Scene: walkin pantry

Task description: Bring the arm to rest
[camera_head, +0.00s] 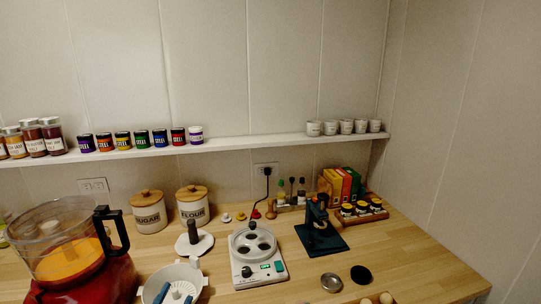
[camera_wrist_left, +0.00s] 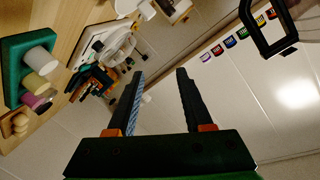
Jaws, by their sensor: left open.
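My left gripper (camera_wrist_left: 160,73) is in the left wrist view. Its two dark fingers are spread apart, with nothing between them. Beyond the fingers are the pale wall panels and, to the left, the counter and its appliances, seen tilted. I cannot clearly make out the left gripper in the head view. My right gripper is in neither view.
On the wooden counter (camera_head: 420,264) stand a red food processor (camera_head: 85,277), sugar (camera_head: 149,213) and flour (camera_head: 194,206) canisters, a white appliance (camera_head: 256,268) and a dark stand (camera_head: 320,240). A wall shelf (camera_head: 255,141) holds jars. The counter's right part is clear.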

